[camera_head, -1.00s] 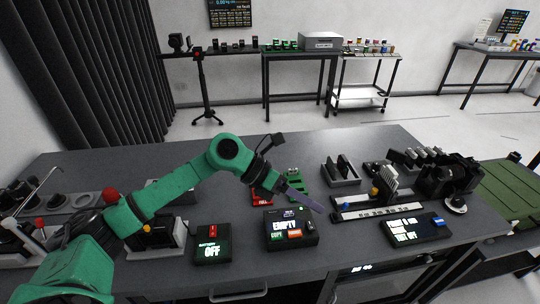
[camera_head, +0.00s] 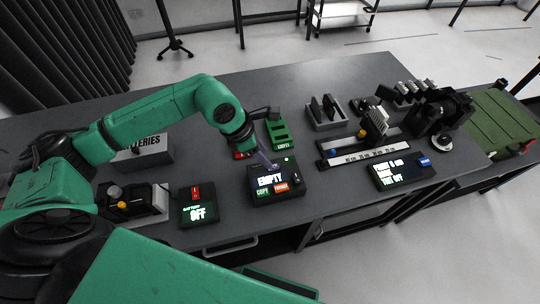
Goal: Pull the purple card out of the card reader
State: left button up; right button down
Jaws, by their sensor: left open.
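The gripper is open. I cannot tell whether the fingers touch the device. My right gripper is not in view.
A black box reading "OFF" (camera_head: 198,207) stands left of the reader. A green holder (camera_head: 280,133) is behind it, with a grey slotted rack (camera_head: 326,116) farther right. A lit panel (camera_head: 401,171) is at the right. The table's front edge is close.

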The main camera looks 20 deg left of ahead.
aim_at(274, 166)
pick_arm(q)
jog(key=p+x, duration=0.1)
jog(key=x, duration=0.3)
jog(key=shift+w+d+f, duration=0.15)
jog(key=shift+f, duration=0.2)
jog(key=shift+d+f, duration=0.15)
jog(key=shift+f, duration=0.25)
jog(key=shift+c, duration=0.3)
grip_shut()
jog(key=shift+r+p, duration=1.4)
jog(key=shift+r, duration=1.1)
